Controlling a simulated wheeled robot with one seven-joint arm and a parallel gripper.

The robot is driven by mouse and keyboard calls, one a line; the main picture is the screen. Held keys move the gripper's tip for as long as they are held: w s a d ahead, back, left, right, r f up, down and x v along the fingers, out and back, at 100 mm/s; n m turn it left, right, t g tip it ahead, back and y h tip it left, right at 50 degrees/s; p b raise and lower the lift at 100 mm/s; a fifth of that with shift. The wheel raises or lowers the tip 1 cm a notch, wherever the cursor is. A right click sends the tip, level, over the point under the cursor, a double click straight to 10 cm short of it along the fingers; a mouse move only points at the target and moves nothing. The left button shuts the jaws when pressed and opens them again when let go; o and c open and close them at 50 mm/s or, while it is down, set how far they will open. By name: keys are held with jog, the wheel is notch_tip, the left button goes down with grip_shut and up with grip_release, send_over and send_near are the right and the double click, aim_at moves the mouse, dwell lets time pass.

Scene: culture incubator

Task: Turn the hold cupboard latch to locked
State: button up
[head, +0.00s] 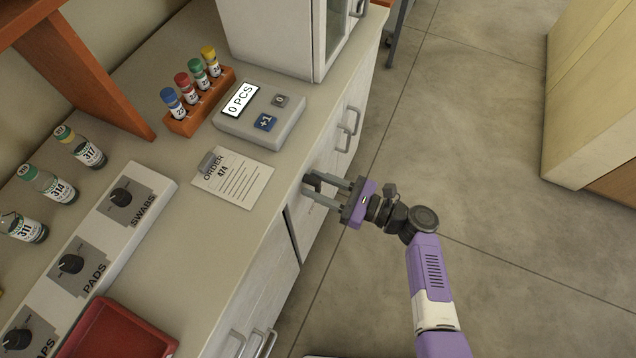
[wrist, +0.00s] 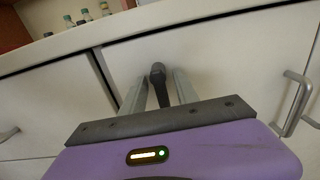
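The cupboard latch is a dark grey lever (wrist: 158,82) on the pale cupboard front, standing roughly upright in the wrist view. In the head view it is mostly hidden at my fingertips. My gripper (head: 312,184) reaches to the cupboard front below the counter's edge. It also shows in the wrist view (wrist: 159,88), with its two grey fingers apart, one on each side of the lever. A gap shows at least on the right side of the lever. Any lock marking is not visible.
The counter (head: 257,212) carries an order sheet (head: 236,180), a counting device (head: 260,115), a vial rack (head: 200,104) and a dial panel (head: 95,235). Bar handles (head: 349,124) stick out of the cupboard front, one (wrist: 290,103) to the right of my gripper. Open floor (head: 480,180) lies at right.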

grip_shut()
jog(key=n+b, duration=0.1)
jog(key=n, duration=0.1)
jog(key=n+b, duration=0.1)
jog(key=b, duration=0.1)
jog(key=shift+w+f+n, duration=0.15)
jog(key=shift+w+n, duration=0.05)
jog(key=shift+n, duration=0.2)
jog(key=n+b, duration=0.1)
jog(key=n, duration=0.1)
jog(key=n+b, duration=0.3)
jog(key=shift+w+d+n, duration=0.15)
jog(key=shift+w+n, duration=0.1)
jog(key=shift+n, duration=0.05)
jog(key=n+b, duration=0.3)
jog(key=n, duration=0.1)
jog(key=shift+w+r+b, duration=0.1)
jog(key=shift+r+b, duration=0.25)
jog(key=shift+r+n+b, duration=0.2)
jog(key=shift+n+b, duration=0.65)
jog(key=shift+n, duration=0.3)
jog(key=shift+r+n+b, duration=0.15)
jog(key=shift+n+b, duration=0.65)
jog(key=shift+n, duration=0.35)
